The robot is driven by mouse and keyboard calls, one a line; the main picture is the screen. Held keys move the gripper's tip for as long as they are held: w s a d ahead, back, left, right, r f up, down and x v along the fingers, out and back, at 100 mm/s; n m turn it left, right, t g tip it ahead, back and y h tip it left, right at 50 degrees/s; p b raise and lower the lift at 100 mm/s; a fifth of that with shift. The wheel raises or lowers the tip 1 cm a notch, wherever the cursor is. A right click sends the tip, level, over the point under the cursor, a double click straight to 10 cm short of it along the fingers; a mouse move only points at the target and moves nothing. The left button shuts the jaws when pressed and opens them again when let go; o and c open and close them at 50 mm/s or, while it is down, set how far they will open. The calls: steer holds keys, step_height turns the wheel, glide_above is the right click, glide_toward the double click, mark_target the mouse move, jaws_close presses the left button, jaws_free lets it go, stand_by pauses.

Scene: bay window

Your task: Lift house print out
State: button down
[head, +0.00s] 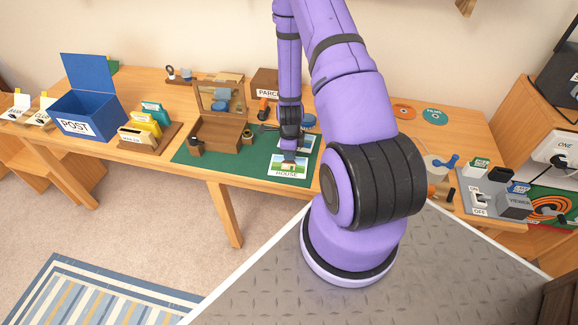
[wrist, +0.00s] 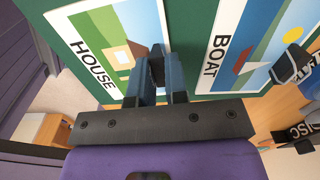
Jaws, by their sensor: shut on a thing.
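The house print (head: 286,173) is a white-bordered card with a picture of a house and the word HOUSE. It lies at the front edge of the green mat (head: 232,170) in the head view. In the wrist view the house print (wrist: 92,58) is at the upper left, with my gripper (wrist: 158,62) at its edge. My gripper (head: 290,157) is shut on that edge, and its fingers hide part of the card. Whether the card is clear of the mat I cannot tell. The boat print (wrist: 222,62) lies beside it, apart from the fingers.
A wooden box (head: 220,135) stands on the mat to the left. A blue POST box (head: 85,112) and a card sorter (head: 140,133) stand further left. A PARCEL box (head: 266,84) is behind. Discs (head: 435,116) and a switch panel (head: 482,200) are on the right.

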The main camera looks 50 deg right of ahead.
steer(key=shift+r, duration=0.8)
steer(key=shift+r, duration=1.7)
